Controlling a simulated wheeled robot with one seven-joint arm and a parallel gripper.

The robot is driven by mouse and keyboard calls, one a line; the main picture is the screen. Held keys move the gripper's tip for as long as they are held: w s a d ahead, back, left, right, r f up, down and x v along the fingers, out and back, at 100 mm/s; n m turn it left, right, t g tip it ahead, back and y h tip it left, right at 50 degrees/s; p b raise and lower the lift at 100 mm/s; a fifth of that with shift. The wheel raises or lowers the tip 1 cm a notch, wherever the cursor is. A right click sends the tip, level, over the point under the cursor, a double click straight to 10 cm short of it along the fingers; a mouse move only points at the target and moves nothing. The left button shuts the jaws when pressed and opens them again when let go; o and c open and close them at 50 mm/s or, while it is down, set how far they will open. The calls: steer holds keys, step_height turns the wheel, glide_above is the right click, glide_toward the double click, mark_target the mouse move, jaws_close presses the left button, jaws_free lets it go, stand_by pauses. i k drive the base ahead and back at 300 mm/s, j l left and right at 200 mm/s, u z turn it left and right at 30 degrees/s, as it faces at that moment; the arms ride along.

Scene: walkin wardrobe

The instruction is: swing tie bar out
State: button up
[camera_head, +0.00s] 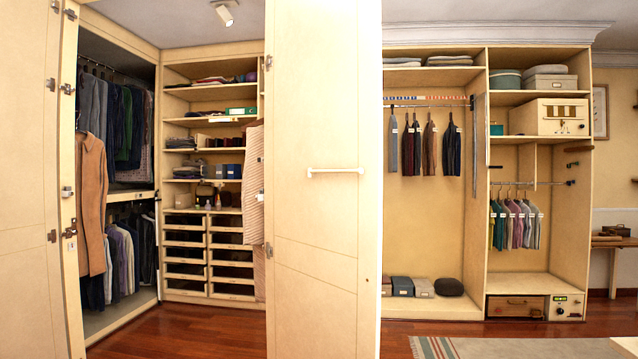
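I cannot tell for sure which fitting is the tie bar. A white horizontal bar (335,171) is mounted on the face of the cream door in the centre. Long narrow grey strips (479,145), possibly ties, hang beside the upright divider in the right wardrobe, next to the dark end of the upper hanging rail (425,104). A short dark bar (579,149) sticks out at the right side panel, above the lower rail with small coloured garments. My gripper is not in view.
The open cream door (315,230) stands between the left closet and the right wardrobe. A brown jacket (92,190) hangs at the left door. Drawers (184,255) stand at the back of the closet. The wooden floor (190,335) is clear; a striped rug (500,348) lies at the right.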

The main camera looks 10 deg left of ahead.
mark_target(360, 170)
steer(key=i+u, duration=0.25)
steer(key=i, duration=0.65)
steer(key=i+l+u, duration=0.25)
steer(key=i, duration=0.65)
steer(key=i+j, duration=0.05)
steer(key=j, duration=0.05)
